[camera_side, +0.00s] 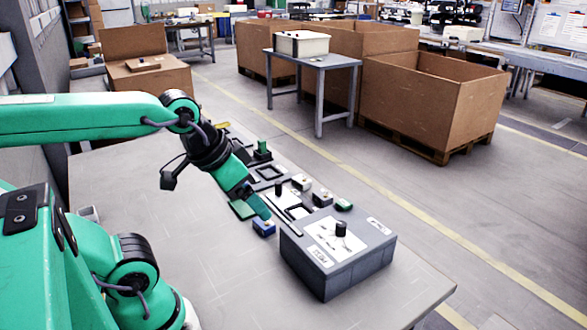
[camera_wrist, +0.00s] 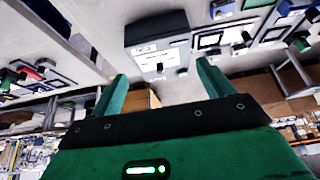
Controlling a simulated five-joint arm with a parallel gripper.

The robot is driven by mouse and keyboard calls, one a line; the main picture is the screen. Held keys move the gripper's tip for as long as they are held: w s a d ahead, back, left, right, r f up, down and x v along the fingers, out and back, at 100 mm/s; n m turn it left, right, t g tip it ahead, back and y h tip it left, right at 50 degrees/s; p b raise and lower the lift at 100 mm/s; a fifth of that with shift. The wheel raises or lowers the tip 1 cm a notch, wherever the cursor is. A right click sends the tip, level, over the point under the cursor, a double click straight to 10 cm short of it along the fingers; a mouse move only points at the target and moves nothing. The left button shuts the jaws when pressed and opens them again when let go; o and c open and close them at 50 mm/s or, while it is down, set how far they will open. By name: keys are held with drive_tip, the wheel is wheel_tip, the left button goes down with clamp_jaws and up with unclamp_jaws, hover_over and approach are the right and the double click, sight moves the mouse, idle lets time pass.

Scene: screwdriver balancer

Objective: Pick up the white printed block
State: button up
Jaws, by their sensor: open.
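Two small whitish blocks with dark tops stand on the table in the side view, one farther back (camera_side: 301,182) and one nearer (camera_side: 322,196). They are too small to tell which is the white printed block. My gripper (camera_side: 260,208) points down at the table, left of these blocks and apart from them, close to a blue block (camera_side: 263,229). In the wrist view my green gripper fingers (camera_wrist: 160,72) are spread with nothing held between them.
A large grey box (camera_side: 340,274) with a dark knob stands right of my gripper; it also shows in the wrist view (camera_wrist: 158,35). A green block (camera_side: 344,205), a green plate (camera_side: 242,209) and dark frames (camera_side: 268,172) lie nearby. The table's front left is clear.

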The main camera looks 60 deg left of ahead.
drive_tip(key=shift+w+r, duration=0.1)
drive_tip(key=w+a+r+g, duration=0.1)
drive_tip(key=w+a+r, duration=0.1)
drive_tip(key=w, duration=0.4)
drive_tip(key=w+a+r+g, duration=0.1)
drive_tip(key=w+a+r, duration=0.15)
drive_tip(key=w, duration=0.25)
drive_tip(key=n+g, duration=0.1)
drive_tip(key=g, duration=0.3)
hover_over(298, 181)
drive_tip(key=f, duration=2)
drive_tip(key=shift+w+d, duration=0.1)
drive_tip(key=shift+w, duration=0.2)
drive_tip(key=shift+f, duration=0.2)
drive_tip(key=shift+s+a+f, duration=0.1)
drive_tip(key=shift+s+f, duration=0.05)
drive_tip(key=shift+f, duration=1.8)
drive_tip(key=shift+s+a+f, duration=0.1)
drive_tip(key=shift+f, duration=1.85)
